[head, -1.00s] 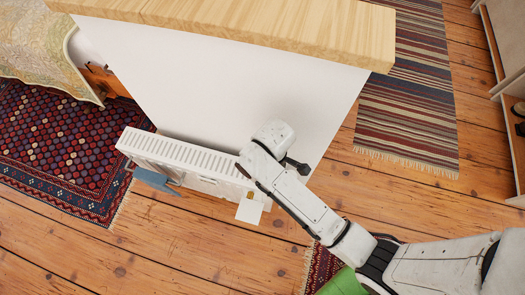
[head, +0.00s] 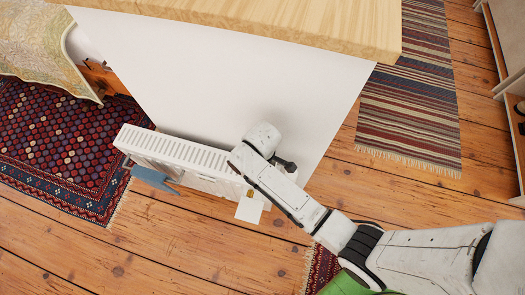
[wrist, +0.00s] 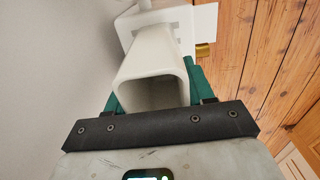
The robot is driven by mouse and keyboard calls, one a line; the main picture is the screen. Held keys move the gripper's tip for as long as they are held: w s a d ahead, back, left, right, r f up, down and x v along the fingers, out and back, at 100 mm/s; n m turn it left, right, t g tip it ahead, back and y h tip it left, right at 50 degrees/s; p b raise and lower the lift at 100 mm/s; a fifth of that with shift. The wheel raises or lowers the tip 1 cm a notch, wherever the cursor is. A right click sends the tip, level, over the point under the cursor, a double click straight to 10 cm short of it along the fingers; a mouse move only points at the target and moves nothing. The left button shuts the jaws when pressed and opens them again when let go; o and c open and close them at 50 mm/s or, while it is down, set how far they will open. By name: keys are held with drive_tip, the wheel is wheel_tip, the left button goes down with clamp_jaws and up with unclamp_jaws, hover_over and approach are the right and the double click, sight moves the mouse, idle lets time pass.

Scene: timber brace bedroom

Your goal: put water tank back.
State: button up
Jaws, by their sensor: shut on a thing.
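In the wrist view my gripper (wrist: 152,85) has its green fingers on both sides of a white hollow, box-like piece, which appears to be the water tank (wrist: 155,50). Its open end faces the camera. A white plate (wrist: 198,22) with a brass-coloured part (wrist: 203,50) is just beyond it. In the head view my arm reaches down to the right end of a white slotted radiator (head: 190,152). The fingers and the held piece are hidden there behind my wrist. The same white plate (head: 249,210) shows below the radiator's right end.
A white panel (head: 220,75) with a wooden top (head: 250,22) stands right behind the radiator. A blue thing (head: 155,179) is at the radiator's front left. A patterned red rug (head: 55,145) lies left, a striped rug (head: 410,100) right. Bare plank floor (head: 170,245) is free in front.

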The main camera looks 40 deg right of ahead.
drive_tip(key=o, duration=1.3)
drive_tip(key=shift+f, duration=0.1)
wheel_tip(320, 180, up, 12)
drive_tip(key=shift+r+p, duration=0.15)
drive_tip(key=shift+p, duration=1.05)
drive_tip(key=shift+s, duration=0.1)
drive_tip(key=s+d+r+m, duration=0.1)
drive_tip(key=s+d+m, duration=0.1)
drive_tip(key=s, duration=0.3)
drive_tip(key=s+d+r+m, duration=0.2)
drive_tip(key=s+d+m, duration=0.1)
drive_tip(key=s, duration=0.3)
drive_tip(key=s+d+r+m+t, duration=0.1)
drive_tip(key=s+d+m, duration=0.1)
drive_tip(key=s, duration=0.3)
drive_tip(key=shift+s+d+r+m, duration=0.2)
drive_tip(key=shift+d+m, duration=0.1)
drive_tip(key=shift+d, duration=0.1)
